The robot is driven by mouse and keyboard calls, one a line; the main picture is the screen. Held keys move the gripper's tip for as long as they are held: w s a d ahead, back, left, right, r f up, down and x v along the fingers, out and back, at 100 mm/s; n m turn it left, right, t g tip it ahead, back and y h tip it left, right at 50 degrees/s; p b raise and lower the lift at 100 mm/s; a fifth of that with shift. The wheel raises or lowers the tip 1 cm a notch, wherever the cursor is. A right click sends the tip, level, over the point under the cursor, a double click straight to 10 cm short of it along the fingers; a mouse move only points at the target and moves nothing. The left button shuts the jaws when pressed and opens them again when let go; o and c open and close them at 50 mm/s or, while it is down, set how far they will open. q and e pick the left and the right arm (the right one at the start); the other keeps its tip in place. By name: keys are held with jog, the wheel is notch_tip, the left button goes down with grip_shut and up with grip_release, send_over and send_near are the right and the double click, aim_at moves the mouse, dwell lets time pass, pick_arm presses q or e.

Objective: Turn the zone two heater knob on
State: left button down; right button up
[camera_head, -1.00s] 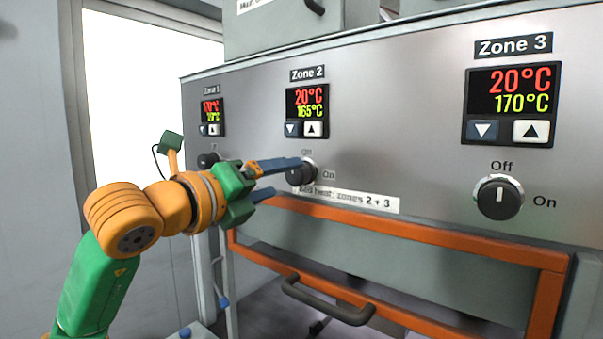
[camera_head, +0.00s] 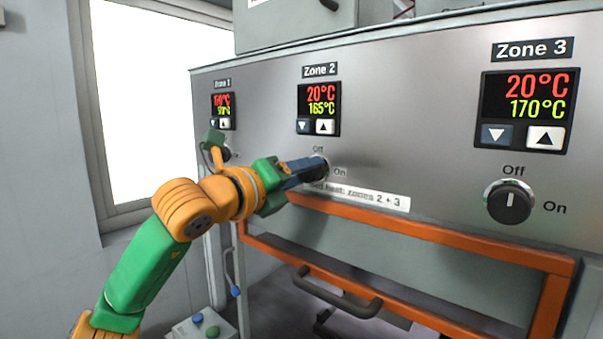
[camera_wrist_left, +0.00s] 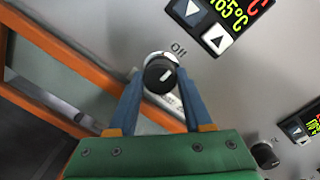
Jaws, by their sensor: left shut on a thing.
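The zone two knob (camera_head: 322,171) is a round black dial on the grey panel, under the Zone 2 display (camera_head: 318,108). In the left wrist view the knob (camera_wrist_left: 158,74) shows its white mark pointing toward the Off label (camera_wrist_left: 178,48). My left gripper (camera_head: 312,168) is at the knob, with its blue fingers closed on the dial's two sides. In the head view the fingers hide most of the knob. My right gripper is in neither view.
The zone three knob (camera_head: 509,202) is at the right, its mark pointing to Off. The zone one knob (camera_head: 227,154) is partly behind my left arm. An orange frame (camera_head: 400,231) with a dark handle (camera_head: 338,297) lies below the panel.

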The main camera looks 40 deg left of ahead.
aim_at(304, 176)
pick_arm(q)
jog(key=m, duration=0.9)
jog(key=m+h+b, duration=0.1)
jog(key=m, duration=0.8)
jog(key=shift+t, duration=0.4)
jog(key=shift+m, duration=0.3)
jog(key=shift+c, duration=1.6)
grip_release()
jog(key=s+b, duration=0.1)
jog(key=s+f+b, duration=0.1)
jog(key=s, duration=0.1)
jog(key=shift+s+a, duration=0.15)
jog(key=s, duration=0.1)
jog(key=s+b, duration=0.1)
jog(key=s, duration=0.2)
jog(key=shift+a+r, duration=0.1)
jog(key=shift+r, duration=0.2)
